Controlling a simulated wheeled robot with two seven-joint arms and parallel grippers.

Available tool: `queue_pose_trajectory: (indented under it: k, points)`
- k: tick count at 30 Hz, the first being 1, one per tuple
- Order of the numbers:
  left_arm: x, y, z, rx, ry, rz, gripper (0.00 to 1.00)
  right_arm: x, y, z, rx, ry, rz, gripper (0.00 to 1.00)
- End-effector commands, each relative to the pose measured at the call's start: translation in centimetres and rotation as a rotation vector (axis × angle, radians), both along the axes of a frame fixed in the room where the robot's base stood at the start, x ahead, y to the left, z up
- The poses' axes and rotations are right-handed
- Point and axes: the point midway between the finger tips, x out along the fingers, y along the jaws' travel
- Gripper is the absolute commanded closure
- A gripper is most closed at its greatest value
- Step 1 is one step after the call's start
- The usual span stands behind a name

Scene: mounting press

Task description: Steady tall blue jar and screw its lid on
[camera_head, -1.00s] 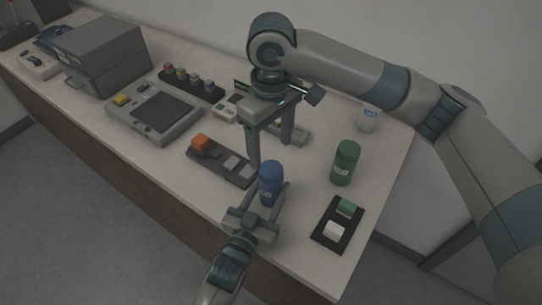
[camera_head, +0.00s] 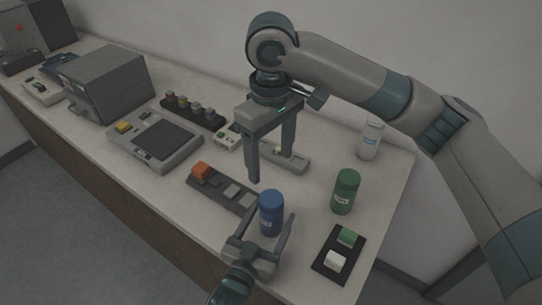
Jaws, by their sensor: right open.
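The tall blue jar (camera_head: 270,216) stands upright near the table's front edge, with a blue top on it. A pale label shows low on its side. My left gripper (camera_head: 276,211) comes in from below. Its two fingers stand open on either side of the jar, with a gap visible on the right side. Whether the left finger touches the jar I cannot tell. My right gripper (camera_head: 270,166) points down with its fingers wide apart and empty. It shows behind and above the jar in the picture, clear of its top.
A green jar (camera_head: 346,192) stands to the right, with a black tray (camera_head: 327,248) in front of it. A white bottle (camera_head: 370,141) is at the back. A dark strip with an orange block (camera_head: 201,171) lies left of the jar. A grey press unit (camera_head: 158,138) is farther left.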

Motion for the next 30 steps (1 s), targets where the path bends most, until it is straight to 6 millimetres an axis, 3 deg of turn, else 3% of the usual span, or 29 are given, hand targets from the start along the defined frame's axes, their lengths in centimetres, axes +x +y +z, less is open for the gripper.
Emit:
queue_pose_trajectory:
  k: [8, 14, 30]
  points:
    - [-0.4, 0.2, -0.1, 0.000, 0.000, 0.000, 0.32, 0.0, 0.0, -0.2, 0.000, 0.000, 0.000, 0.34]
    - [-2.0, 0.9, -0.2, 0.000, 0.001, 0.000, 0.32, 0.0, 0.0, -0.7, 0.000, 0.000, 0.000, 0.34]
    - [-11.2, 4.7, -0.3, 0.000, 0.002, -0.001, 0.32, 0.0, 0.0, -3.3, 0.000, 0.000, 0.000, 0.34]
